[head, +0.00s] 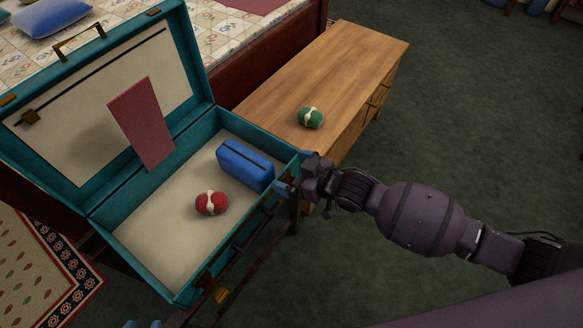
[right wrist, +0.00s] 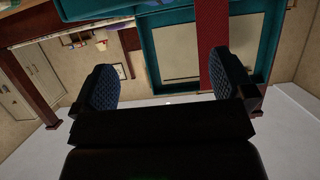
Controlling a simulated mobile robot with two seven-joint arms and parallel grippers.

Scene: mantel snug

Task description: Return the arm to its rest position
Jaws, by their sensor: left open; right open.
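My right gripper (head: 291,172) reaches in from the right in the head view. It is open at the suitcase's right rim, close to the blue pouch (head: 245,165). In the right wrist view its two fingers (right wrist: 165,85) stand wide apart with nothing held between them. Only the tips of my left gripper (head: 143,324) show at the bottom edge of the head view, below the suitcase. They are apart, and the rest of that arm is out of frame.
An open teal suitcase (head: 142,262) holds the blue pouch and a red bundle (head: 211,203). A flat red strip (head: 142,122) stands near its lid. A green bundle (head: 311,117) sits on a wooden chest (head: 345,58). Carpet at right (head: 470,110) is clear.

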